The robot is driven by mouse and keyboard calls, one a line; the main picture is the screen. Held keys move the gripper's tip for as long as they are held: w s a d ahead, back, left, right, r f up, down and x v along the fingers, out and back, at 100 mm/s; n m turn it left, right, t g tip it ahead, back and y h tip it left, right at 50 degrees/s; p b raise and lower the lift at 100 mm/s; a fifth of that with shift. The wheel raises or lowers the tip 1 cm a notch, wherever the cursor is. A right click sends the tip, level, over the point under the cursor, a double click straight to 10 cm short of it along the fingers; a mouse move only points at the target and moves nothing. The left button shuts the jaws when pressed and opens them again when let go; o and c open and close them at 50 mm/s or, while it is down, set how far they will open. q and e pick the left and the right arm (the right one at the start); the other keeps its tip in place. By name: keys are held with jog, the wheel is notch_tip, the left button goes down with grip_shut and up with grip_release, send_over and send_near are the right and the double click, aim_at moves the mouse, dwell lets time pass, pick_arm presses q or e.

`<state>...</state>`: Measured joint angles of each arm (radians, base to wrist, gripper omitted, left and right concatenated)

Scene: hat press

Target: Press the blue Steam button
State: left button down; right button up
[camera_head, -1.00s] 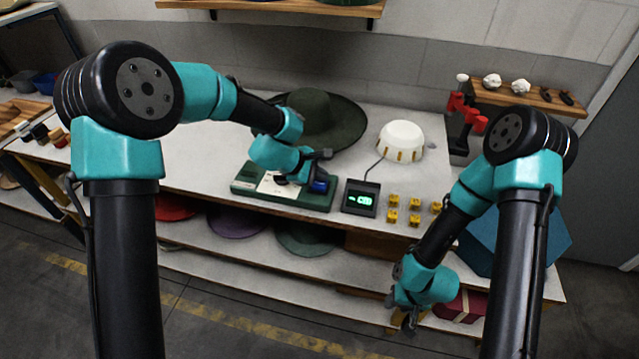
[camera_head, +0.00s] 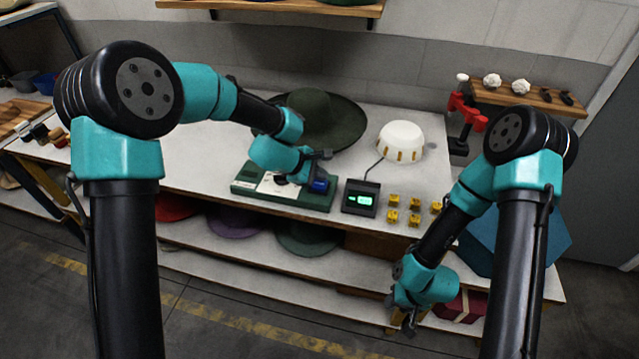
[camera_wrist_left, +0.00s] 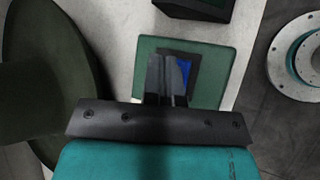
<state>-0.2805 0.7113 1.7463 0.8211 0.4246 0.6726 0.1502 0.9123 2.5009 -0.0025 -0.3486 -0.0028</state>
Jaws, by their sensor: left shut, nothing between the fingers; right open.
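The blue Steam button (camera_head: 319,186) is at the right end of the green control panel (camera_head: 250,189) on the bench. My left gripper (camera_head: 324,172) is shut and empty, right at the button. In the left wrist view the closed fingers (camera_wrist_left: 167,78) overlap the dark square surround and hide part of the blue button (camera_wrist_left: 185,75). I cannot tell whether the fingertips touch it or whether it is pushed in. My right gripper (camera_head: 409,324) is open, low in front of the bench at the right, far from the panel.
A small display box (camera_head: 360,198) with green lit figures stands right of the panel. Several yellow blocks (camera_head: 393,201) lie beyond it. A dark green hat (camera_head: 318,120) and a white dome (camera_head: 401,140) sit behind. A red-handled press (camera_head: 466,112) is at the right.

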aim_at(319, 185)
pick_arm(q)
jog(key=shift+f, duration=0.1)
jog(key=shift+f, duration=0.3)
jog(key=shift+f, duration=0.5)
dwell(1.3)
jog(key=shift+r, duration=0.95)
jog(key=shift+r, duration=2.5)
